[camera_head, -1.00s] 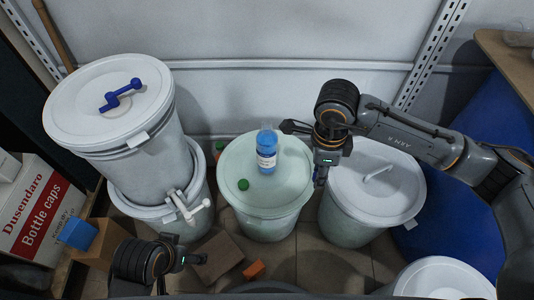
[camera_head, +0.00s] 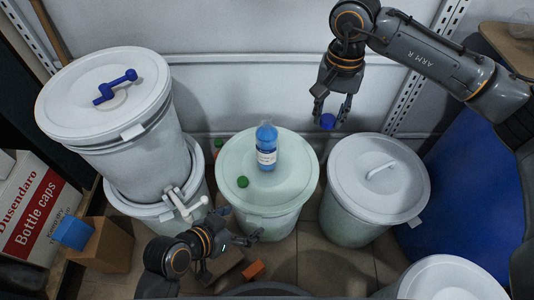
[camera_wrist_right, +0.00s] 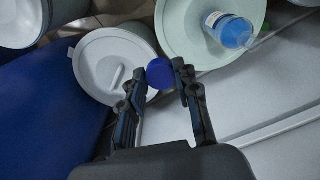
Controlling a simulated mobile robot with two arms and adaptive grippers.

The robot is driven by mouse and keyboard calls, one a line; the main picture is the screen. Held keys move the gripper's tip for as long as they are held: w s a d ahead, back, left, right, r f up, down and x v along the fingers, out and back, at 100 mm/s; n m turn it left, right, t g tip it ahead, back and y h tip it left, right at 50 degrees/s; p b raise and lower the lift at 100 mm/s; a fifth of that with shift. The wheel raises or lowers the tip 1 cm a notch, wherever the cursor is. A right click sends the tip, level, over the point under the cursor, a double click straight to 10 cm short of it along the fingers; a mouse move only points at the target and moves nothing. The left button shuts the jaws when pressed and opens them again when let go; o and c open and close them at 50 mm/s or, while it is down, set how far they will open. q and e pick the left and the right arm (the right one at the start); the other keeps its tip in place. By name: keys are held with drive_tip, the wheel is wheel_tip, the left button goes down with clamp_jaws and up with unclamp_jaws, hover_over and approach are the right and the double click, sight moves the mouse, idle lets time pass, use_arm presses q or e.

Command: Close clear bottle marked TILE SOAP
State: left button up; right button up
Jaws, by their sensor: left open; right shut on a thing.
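A clear bottle (camera_head: 266,147) with blue liquid and a white label stands upright on the pale green lid (camera_head: 290,185) of the middle drum; the label is too small to read. It also shows in the right wrist view (camera_wrist_right: 234,32). My right gripper (camera_head: 330,112) is shut on a blue cap (camera_head: 327,121), held in the air to the right of the bottle and apart from it. The cap sits between the fingertips in the right wrist view (camera_wrist_right: 160,74). My left gripper (camera_head: 252,238) is open and empty, low in front of the middle drum.
A green cap (camera_head: 242,182) lies on the lid left of the bottle. A white-lidded drum (camera_head: 380,175) stands at the right, and stacked drums (camera_head: 130,130) with a tap stand at the left. Cartons (camera_head: 100,245) and an orange block (camera_head: 254,270) are below.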

use_arm(q)
drive_tip(key=w+d+r+m+t+h+b, duration=0.1)
drive_tip(key=w+d+r+t+h, duration=0.15)
drive_tip(key=w+d, duration=0.2)
drive_tip(key=n+t+y+b, duration=0.4)
drive_tip(key=n+t+b, duration=0.1)
drive_tip(key=t, duration=0.3)
approach(267, 141)
wheel_tip(267, 141, down, 3)
drive_tip(key=shift+w+d+f+y, duration=0.1)
drive_tip(key=shift+w+f+y, duration=0.2)
drive_tip(key=shift+w+y, duration=0.25)
use_arm(e)
drive_tip(key=w+a+m, duration=0.7)
drive_tip(key=a, duration=0.6)
drive_tip(key=shift+w+a+r+m, duration=0.25)
drive_tip(key=shift+w+r+m, duration=0.05)
drive_tip(key=shift+w, duration=0.1)
use_arm(q)
drive_tip(key=x, duration=1.1)
drive_tip(key=shift+w+f, duration=0.1)
drive_tip(key=shift+w, duration=0.3)
